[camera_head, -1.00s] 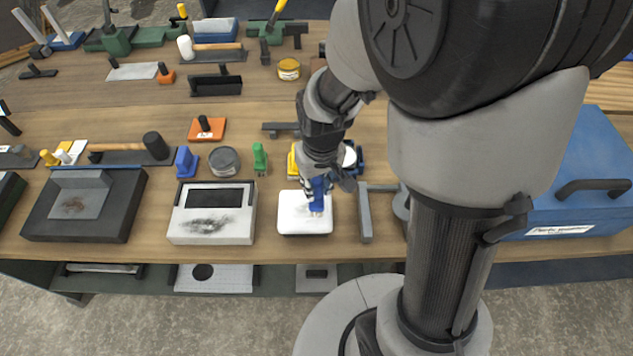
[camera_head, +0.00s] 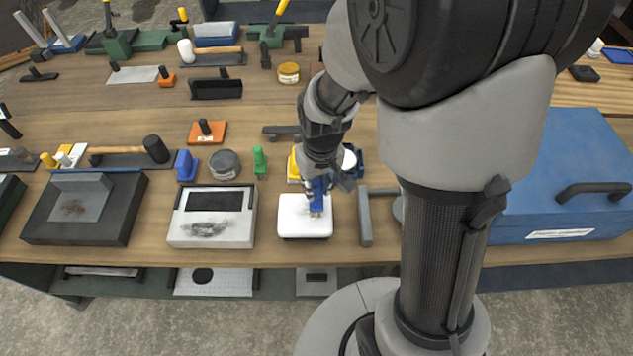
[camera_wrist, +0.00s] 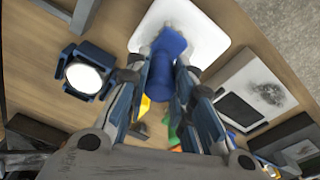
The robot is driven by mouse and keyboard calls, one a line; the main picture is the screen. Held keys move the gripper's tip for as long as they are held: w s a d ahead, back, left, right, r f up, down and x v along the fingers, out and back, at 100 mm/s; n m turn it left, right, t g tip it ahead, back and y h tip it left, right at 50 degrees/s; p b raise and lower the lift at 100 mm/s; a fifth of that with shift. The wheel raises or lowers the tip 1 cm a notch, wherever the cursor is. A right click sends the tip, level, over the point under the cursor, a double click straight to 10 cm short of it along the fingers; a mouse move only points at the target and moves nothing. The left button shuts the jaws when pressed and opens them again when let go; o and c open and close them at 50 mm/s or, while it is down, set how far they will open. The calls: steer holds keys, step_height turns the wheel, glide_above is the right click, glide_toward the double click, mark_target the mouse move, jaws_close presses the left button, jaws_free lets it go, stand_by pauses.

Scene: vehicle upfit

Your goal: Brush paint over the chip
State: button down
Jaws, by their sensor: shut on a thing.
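A white panel (camera_head: 292,227) with rounded corners lies flat near the front edge of the bench. My gripper (camera_head: 321,187) is over its back right part, shut on a blue brush-like tool (camera_head: 317,198). The tool points down, and its pale tip is at or just above the panel's surface; I cannot tell whether it touches. In the wrist view the blue tool (camera_wrist: 168,48) sits between my two fingers, with the white panel (camera_wrist: 205,40) beyond it. No chip can be made out on the panel; the tool and fingers cover part of it.
Left of the panel stands a white box (camera_head: 180,232) with a dark window and smudge. A grey bar (camera_head: 365,222) lies close on the right, before a large blue case (camera_head: 570,180). A blue holder with a white round top (camera_wrist: 85,77) and a green piece (camera_head: 259,160) stand behind.

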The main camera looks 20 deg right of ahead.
steer(key=shift+f, duration=0.4)
steer(key=shift+f, duration=0.2)
stand_by(0.3)
steer(key=shift+w+a, duration=0.25)
steer(key=shift+a, duration=0.65)
steer(key=a+r, duration=0.1)
steer(key=a, duration=0.1)
steer(key=w+a+r, duration=0.1)
steer(key=shift+w+a+r, duration=0.1)
steer(key=shift+a+r, duration=0.05)
steer(key=shift+a, duration=0.2)
stand_by(0.5)
